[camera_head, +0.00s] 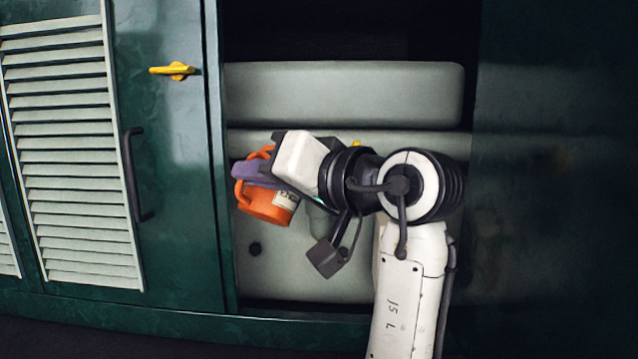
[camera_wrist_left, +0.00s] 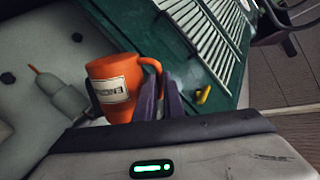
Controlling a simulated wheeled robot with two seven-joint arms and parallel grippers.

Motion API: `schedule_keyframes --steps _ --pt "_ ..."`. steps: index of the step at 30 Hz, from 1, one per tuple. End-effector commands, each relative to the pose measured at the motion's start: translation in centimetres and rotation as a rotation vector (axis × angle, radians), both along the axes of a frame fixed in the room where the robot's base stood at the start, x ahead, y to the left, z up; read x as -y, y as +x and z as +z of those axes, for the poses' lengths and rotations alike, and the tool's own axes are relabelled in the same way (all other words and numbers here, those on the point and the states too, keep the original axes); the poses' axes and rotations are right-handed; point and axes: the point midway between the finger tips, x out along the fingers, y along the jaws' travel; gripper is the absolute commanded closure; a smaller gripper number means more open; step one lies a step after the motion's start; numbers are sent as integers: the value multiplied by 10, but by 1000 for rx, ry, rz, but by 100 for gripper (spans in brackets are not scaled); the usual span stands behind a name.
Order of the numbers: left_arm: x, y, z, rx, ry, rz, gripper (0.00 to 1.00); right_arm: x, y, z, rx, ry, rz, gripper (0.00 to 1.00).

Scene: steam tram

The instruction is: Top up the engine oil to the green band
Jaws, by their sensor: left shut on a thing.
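My left gripper (camera_head: 262,174) is shut on the handle of an orange jug (camera_head: 264,205) and holds it in front of the open engine bay. The jug carries a pale label. In the left wrist view the purple fingers (camera_wrist_left: 160,100) close around the handle at the right of the jug (camera_wrist_left: 118,85), and the label reads partly "ENGINE". The jug's inside cannot be seen. A grey fitting with an orange tip (camera_wrist_left: 34,69) stands on the pale grey engine surface (camera_wrist_left: 30,130) left of the jug. No green band can be made out. My right gripper is not in view.
A green louvred door (camera_head: 168,240) with a black handle (camera_head: 134,175) and yellow latch (camera_head: 176,70) stands left of the bay. A pale grey block (camera_head: 345,92) lies across the bay above the jug. A dark panel (camera_head: 560,200) borders it on the right.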

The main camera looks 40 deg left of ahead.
Motion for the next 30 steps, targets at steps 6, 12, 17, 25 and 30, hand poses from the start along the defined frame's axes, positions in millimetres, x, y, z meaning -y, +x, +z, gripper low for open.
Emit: schedule_keyframes --steps 6,12,17,25,30 --pt "0 0 1 2 3 -1 100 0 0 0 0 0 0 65" --pt "0 0 1 3 3 -1 100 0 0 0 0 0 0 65" --pt "0 0 4 -4 1 0 100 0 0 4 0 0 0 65" --pt "0 2 12 -41 -6 -1 100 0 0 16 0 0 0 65" --pt "0 2 11 -47 -7 -1 100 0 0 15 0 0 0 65"
